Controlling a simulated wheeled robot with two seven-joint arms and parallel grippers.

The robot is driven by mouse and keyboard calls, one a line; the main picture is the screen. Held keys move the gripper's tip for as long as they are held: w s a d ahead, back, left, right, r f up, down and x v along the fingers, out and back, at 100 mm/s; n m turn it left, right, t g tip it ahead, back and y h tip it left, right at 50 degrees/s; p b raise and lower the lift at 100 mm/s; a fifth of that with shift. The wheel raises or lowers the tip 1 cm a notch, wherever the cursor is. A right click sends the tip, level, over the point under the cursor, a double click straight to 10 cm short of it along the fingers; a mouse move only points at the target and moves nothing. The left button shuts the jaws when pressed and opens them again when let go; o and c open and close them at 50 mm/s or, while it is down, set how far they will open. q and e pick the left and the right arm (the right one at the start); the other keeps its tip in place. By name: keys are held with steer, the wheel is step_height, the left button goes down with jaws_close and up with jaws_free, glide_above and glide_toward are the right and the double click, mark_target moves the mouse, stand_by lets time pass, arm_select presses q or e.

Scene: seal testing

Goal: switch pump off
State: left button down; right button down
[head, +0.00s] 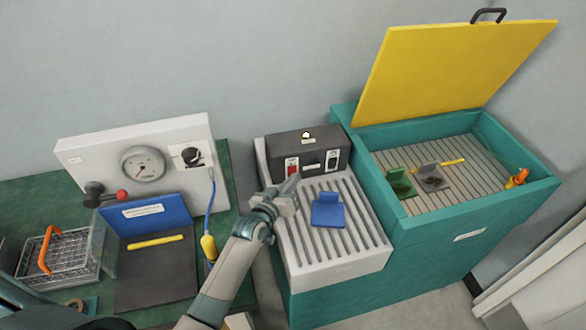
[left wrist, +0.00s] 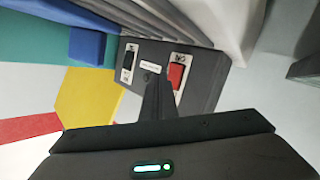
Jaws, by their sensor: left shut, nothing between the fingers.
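A dark control box (head: 308,143) stands at the back of the grey slatted top. Its front carries a red rocker switch (head: 292,168) on the left and a black switch (head: 331,160) on the right, each on a white plate. The left wrist view shows the red switch (left wrist: 176,75) and black switch (left wrist: 129,61) close up. My right gripper is not in view.
A blue angled piece (head: 328,209) sits on the slatted top, right of my gripper. A teal tank (head: 455,207) with a raised yellow lid (head: 450,65) stands at right. A gauge panel (head: 140,160) and wire basket (head: 62,257) are at left.

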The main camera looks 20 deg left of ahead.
arm_select(q)
steer(key=shift+s+d, duration=0.15)
steer(key=shift+s, duration=0.05)
stand_by(0.3)
steer(key=shift+s+d+p, duration=0.45)
steer(key=shift+s, duration=0.2)
steer(key=shift+s+d+f+p, duration=0.15)
steer(key=shift+s+d+p, duration=0.25)
steer(key=shift+s, duration=0.3)
steer(key=shift+s+d+f+p, duration=0.1)
steer(key=shift+s+d+p, duration=0.05)
steer(key=shift+s+d, duration=0.45)
steer(key=shift+a, duration=0.1)
steer(key=shift+f, duration=0.1)
